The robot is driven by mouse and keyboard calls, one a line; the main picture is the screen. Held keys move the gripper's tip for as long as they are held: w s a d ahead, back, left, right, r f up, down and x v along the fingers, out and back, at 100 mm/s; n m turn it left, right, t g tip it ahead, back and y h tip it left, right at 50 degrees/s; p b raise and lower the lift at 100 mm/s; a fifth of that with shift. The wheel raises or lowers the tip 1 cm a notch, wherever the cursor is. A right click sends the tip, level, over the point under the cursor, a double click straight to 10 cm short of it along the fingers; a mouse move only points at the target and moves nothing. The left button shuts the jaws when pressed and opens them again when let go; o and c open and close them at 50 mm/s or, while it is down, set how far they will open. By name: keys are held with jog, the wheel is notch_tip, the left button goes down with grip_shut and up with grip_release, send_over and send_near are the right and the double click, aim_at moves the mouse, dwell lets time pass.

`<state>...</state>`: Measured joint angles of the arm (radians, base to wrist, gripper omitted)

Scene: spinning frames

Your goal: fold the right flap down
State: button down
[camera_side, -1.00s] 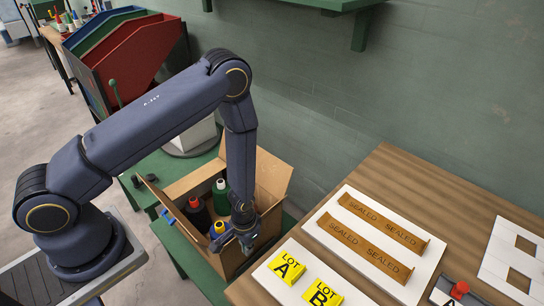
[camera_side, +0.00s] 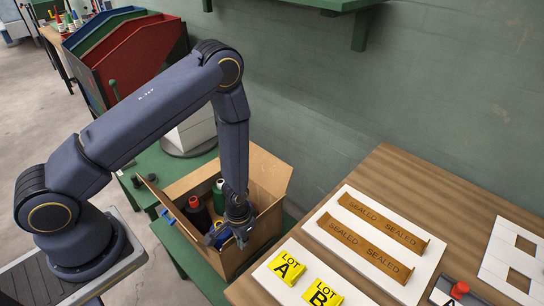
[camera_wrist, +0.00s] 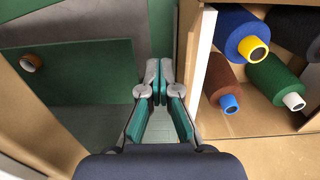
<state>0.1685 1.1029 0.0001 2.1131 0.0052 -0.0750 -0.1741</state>
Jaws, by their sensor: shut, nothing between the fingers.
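An open cardboard box (camera_side: 222,262) stands on a green bench with thread spools inside. A tan flap (camera_side: 268,172) stands raised at its back right, apart from my gripper. Another flap (camera_side: 192,180) is raised at the back left. My gripper (camera_side: 243,240) points down at the near right side of the box and partly hides its opening. In the wrist view my gripper (camera_wrist: 158,80) is shut and empty, beside the pale edge of a box panel (camera_wrist: 200,60). I cannot tell whether it touches that panel.
In the wrist view the box holds a blue spool (camera_wrist: 238,30), a green spool (camera_wrist: 272,82) and a brown spool (camera_wrist: 217,82). A wooden table (camera_side: 420,178) with sealed strips (camera_side: 365,250) and yellow lot cards (camera_side: 287,267) lies to the right. A green wall stands behind.

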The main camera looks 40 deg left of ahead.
jog(key=shift+a+r, duration=0.35)
jog(key=shift+a, duration=0.35)
jog(key=shift+a+r, duration=0.35)
jog(key=shift+a, duration=0.35)
jog(key=shift+a+r, duration=0.35)
jog(key=shift+a, duration=0.35)
jog(key=shift+a+f, duration=0.3)
jog(key=shift+a, duration=0.65)
jog(key=shift+a+f, duration=0.25)
jog(key=shift+a, duration=0.65)
jog(key=a+f, duration=0.2)
jog(key=f, duration=0.1)
jog(key=shift+a+f, duration=0.15)
jog(key=shift+a, duration=0.1)
